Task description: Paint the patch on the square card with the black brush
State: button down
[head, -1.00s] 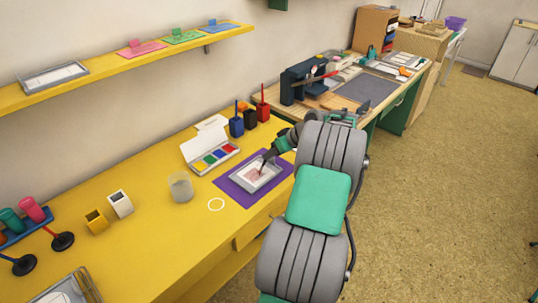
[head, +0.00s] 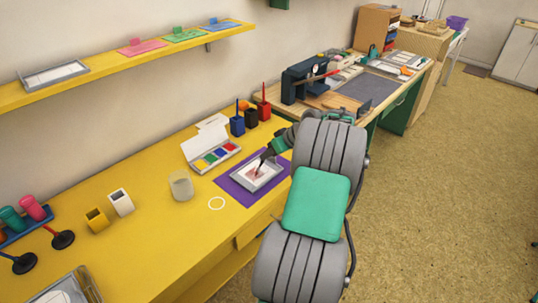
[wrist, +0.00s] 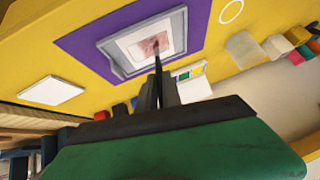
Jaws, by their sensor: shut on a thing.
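The square card (head: 247,178) lies in a grey-white frame on a purple mat (head: 229,186) on the yellow table. The framed card (wrist: 125,45) also shows in the wrist view, with a pale pink patch (wrist: 142,46) and a darker red area near the brush tip. My gripper (head: 269,151) is above the card, shut on a thin dark brush (wrist: 158,62). The brush points down at the patch, and its tip appears at or on the surface; exact contact cannot be told. In the wrist view the dark fingers (wrist: 160,95) hold the brush handle.
An open paint box (head: 214,158) stands behind the mat, and a glass jar (head: 181,187) to its left. Blue (head: 237,127), black (head: 251,119) and red (head: 263,112) holders stand at the back. A white slab (wrist: 53,91) lies beside the mat.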

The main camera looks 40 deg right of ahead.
jog(key=shift+d+r, duration=0.1)
jog(key=shift+r, duration=0.1)
jog(key=d+p, duration=0.1)
jog(key=d, duration=0.1)
jog(key=shift+d+f, duration=0.1)
jog(key=shift+d, duration=0.2)
jog(key=shift+f, duration=0.35)
dwell(0.7)
